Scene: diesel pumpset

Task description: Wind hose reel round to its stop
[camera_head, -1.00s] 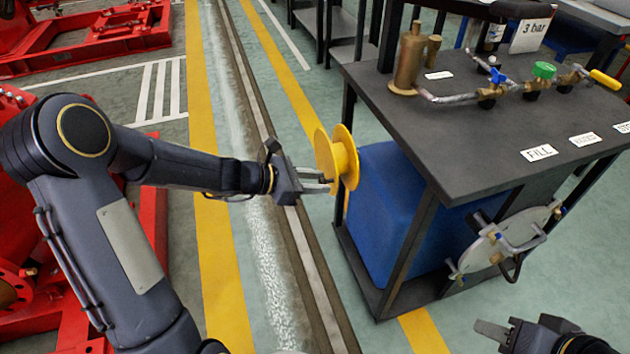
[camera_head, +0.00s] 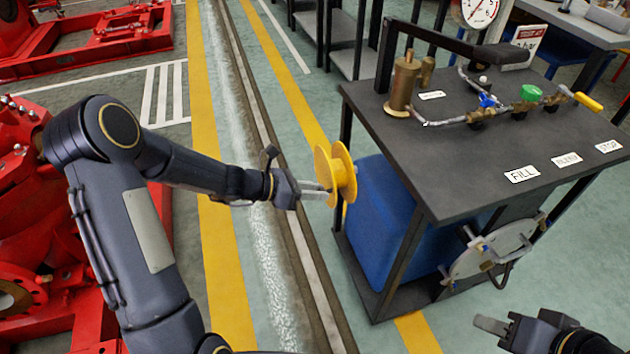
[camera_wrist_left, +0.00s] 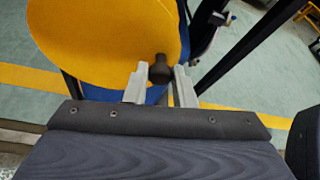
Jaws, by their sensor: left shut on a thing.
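The yellow hose reel (camera_head: 347,170) is mounted at the left side of the dark pump table, in front of a blue tank. Its yellow disc (camera_wrist_left: 95,35) fills the upper left of the left wrist view. A dark crank knob (camera_wrist_left: 160,69) stands out from the disc. My left gripper (camera_head: 326,190) reaches in from the left, at the lower part of the disc. In the wrist view its two fingers (camera_wrist_left: 159,84) are shut on the knob from both sides. My right gripper (camera_head: 492,326) is low at the right, away from the reel; its finger gap is unclear.
The dark table (camera_head: 450,160) carries brass pipework, valves and FILL labels. The blue tank (camera_head: 385,220) stands beneath, close behind the reel. A round pale plate with handles (camera_head: 495,247) is on the table's front side. Red machinery (camera_head: 50,240) stands at the left; floor between is clear.

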